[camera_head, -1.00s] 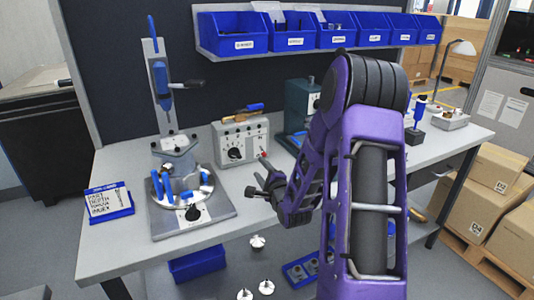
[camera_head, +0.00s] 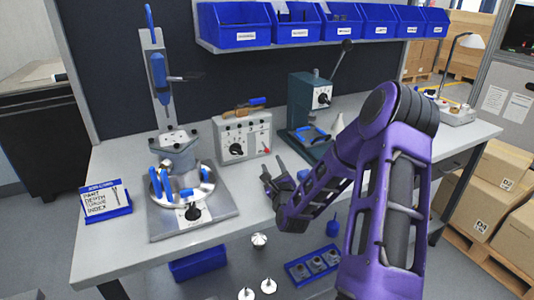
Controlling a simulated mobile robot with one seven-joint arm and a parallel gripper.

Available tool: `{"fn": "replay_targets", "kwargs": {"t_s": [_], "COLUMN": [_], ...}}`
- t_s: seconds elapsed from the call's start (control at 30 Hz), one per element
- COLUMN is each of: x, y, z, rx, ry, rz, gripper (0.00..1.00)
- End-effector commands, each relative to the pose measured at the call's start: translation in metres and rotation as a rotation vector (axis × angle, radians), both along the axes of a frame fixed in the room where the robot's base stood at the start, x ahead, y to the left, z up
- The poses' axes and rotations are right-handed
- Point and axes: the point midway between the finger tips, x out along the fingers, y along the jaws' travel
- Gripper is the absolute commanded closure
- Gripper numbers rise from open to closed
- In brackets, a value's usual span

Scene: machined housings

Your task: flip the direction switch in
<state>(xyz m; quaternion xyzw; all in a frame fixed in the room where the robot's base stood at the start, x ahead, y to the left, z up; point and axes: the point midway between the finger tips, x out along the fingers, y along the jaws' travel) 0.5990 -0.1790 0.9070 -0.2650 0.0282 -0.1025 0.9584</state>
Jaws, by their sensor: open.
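A grey control box (camera_head: 225,134) stands at the back middle of the bench. Its face has a large black knob (camera_head: 236,150), small dials above it, and a small red-tipped lever (camera_head: 266,149) at right. Left of it, a round clamping fixture (camera_head: 209,183) with blue handles has a black knob (camera_head: 193,212) on its front plate. I cannot tell for certain which of these is the direction switch. My gripper (camera_head: 271,171) is open and empty in front of and below the red-tipped lever, apart from the box as far as I can see.
A dark green press (camera_head: 299,104) with a long lever stands right of the box, partly behind my arm. A blue card stand (camera_head: 105,202) is at left. Blue bins (camera_head: 233,28) hang above. The bench front between fixture and gripper is clear.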

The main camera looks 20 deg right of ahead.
Motion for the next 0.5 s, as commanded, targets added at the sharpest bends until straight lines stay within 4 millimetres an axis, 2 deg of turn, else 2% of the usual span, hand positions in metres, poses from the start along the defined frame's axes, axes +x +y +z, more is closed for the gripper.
{"fn": "replay_targets", "kwargs": {"t_s": [0.03, 0.2, 0.33, 0.5], "x": [0.012, 0.046, 0.065, 0.078], "y": [-0.002, -0.009, -0.013, -0.016], "z": [-0.001, -0.001, 0.0, -0.001], "rx": [-0.001, -0.001, 0.0, -0.001], "ry": [-0.002, -0.001, -0.002, 0.001], "rz": [0.0, 0.001, 0.001, 0.001], "gripper": [0.49, 0.49, 0.49, 0.49]}}
